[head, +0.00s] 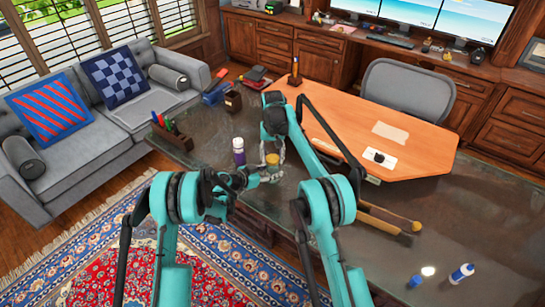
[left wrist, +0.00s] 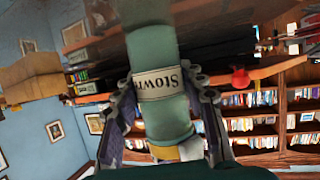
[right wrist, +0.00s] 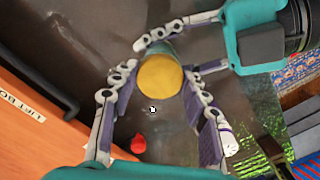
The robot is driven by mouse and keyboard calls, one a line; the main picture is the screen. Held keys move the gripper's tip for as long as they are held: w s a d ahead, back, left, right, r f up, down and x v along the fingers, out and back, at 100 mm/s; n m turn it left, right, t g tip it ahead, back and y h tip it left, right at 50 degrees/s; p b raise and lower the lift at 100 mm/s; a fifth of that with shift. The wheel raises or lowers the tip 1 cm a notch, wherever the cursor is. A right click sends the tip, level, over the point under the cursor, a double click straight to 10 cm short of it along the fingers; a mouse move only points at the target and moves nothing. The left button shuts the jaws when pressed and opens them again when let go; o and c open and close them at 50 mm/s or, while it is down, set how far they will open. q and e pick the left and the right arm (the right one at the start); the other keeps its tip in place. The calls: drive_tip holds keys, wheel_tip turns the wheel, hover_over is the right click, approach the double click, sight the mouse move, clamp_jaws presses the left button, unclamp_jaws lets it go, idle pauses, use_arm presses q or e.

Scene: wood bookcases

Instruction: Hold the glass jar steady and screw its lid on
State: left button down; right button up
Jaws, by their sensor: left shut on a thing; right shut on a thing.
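The glass jar (left wrist: 165,88), with a printed paper label, is between the fingers of my left gripper (left wrist: 163,88), which is shut on it. In the head view my left gripper (head: 268,174) reaches in from the left at the jar's side. The gold lid (right wrist: 160,75) is on the jar's top end and also shows in the head view (head: 272,159). My right gripper (right wrist: 157,78) comes from above, its fingers shut on the lid from both sides. The threads are hidden, so I cannot tell how tight the lid is.
A white and purple bottle (head: 238,150) stands left of the jar on the dark desk (head: 330,200). A small red object (right wrist: 138,143) lies near the jar. A pen holder (head: 172,134) is farther left. A blue and white bottle (head: 462,273) is at the front right.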

drive_tip(key=m, duration=0.4)
drive_tip(key=shift+m, duration=0.4)
drive_tip(key=m, duration=0.4)
drive_tip(key=o, duration=1.3)
drive_tip(key=shift+c, duration=0.2)
drive_tip(key=shift+r, duration=2.25)
drive_tip(key=shift+c, duration=0.3)
